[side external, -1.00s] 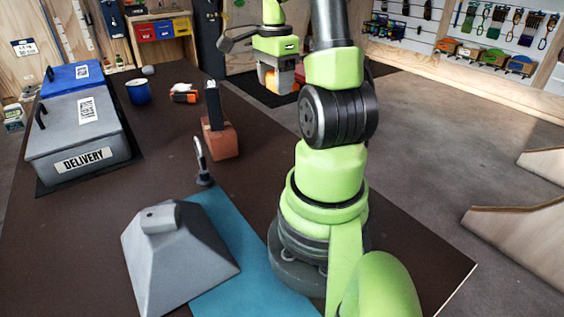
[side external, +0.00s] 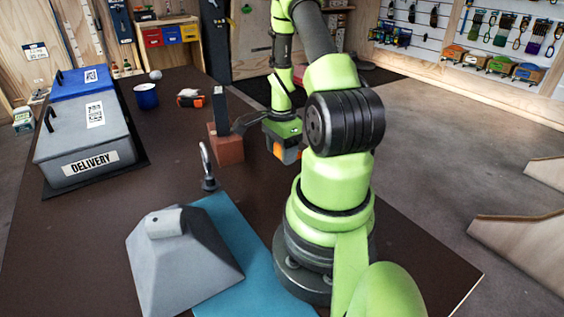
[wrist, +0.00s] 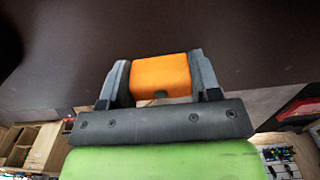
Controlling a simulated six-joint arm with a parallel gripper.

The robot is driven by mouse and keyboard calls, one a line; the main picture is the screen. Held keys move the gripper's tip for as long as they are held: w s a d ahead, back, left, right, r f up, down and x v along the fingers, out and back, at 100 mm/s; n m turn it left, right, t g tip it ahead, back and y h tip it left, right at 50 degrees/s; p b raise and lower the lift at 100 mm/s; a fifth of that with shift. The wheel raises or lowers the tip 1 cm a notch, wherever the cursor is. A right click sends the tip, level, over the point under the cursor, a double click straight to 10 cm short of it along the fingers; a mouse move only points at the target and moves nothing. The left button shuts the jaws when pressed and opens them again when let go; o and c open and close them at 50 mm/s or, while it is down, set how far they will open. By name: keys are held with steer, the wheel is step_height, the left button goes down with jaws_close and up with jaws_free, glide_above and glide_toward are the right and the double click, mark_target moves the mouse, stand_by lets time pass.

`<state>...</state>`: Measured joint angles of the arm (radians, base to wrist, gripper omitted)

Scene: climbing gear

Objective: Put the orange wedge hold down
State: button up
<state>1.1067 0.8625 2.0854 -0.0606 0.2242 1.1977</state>
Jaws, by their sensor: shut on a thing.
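The orange wedge hold (wrist: 162,76) is clamped between the two dark fingers of my gripper (wrist: 160,82) in the wrist view. In the side external view my gripper (side external: 286,151) hangs over the right part of the dark table, just right of a red-brown block. A small part of the orange hold (side external: 291,155) shows there below the green wrist. The wrist view shows dark brown surface beyond the hold, with no other thing touching it. I cannot tell how far its underside is from the table.
The red-brown block (side external: 229,148) bears a tall dark upright piece. A hook on a stand (side external: 208,182), a grey pyramid (side external: 185,265) and a blue mat (side external: 250,270) lie nearer. The grey delivery box (side external: 85,150), blue box (side external: 82,82), blue mug (side external: 147,97) and an orange-white item (side external: 190,98) are left and back.

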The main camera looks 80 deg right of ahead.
mark_target(281, 171)
steer(key=shift+f, duration=1.85)
steer(key=shift+f, duration=0.15)
steer(key=o, duration=0.9)
